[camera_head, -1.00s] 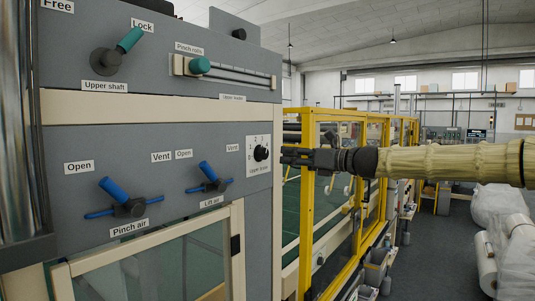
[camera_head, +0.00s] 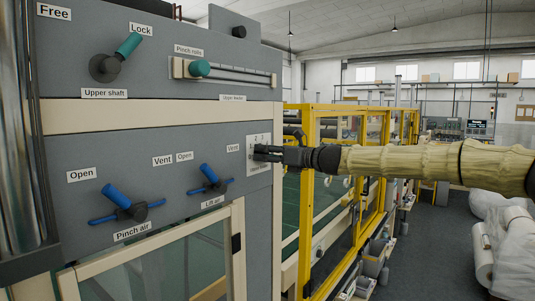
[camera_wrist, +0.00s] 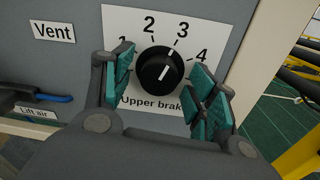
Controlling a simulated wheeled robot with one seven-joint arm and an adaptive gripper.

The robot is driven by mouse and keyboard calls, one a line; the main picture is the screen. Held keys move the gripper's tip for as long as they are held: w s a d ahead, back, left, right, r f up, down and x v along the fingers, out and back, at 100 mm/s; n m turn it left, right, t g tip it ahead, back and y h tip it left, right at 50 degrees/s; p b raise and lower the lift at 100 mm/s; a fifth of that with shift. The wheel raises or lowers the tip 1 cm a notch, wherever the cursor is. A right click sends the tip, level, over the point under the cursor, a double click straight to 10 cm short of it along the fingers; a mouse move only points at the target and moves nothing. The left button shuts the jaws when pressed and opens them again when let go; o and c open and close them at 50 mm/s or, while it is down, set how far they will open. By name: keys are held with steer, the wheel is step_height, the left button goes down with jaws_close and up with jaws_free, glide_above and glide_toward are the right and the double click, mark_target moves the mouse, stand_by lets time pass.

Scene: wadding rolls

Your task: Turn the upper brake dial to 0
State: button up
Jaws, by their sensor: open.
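The upper brake dial (camera_wrist: 160,68) is a round black knob on a white plate (camera_wrist: 223,28) marked "Upper brake". Its white pointer line tilts up and right, roughly toward the 3. The 2, 3 and 4 show, the 1 is partly covered by a finger, and no 0 is visible. My gripper (camera_wrist: 161,66) is open, its green-padded fingers on the left and right of the dial with gaps to it. In the head view my gripper (camera_head: 262,153) is at the plate (camera_head: 258,139) and hides the dial.
The lift air handle (camera_head: 211,179) and pinch air handle (camera_head: 123,202), both blue, are left of the plate. The pinch rolls knob (camera_head: 200,68) is above. A yellow guard frame (camera_head: 308,200) stands close on the right, beneath my arm.

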steer(key=c, duration=1)
steer(key=shift+c, duration=0.2)
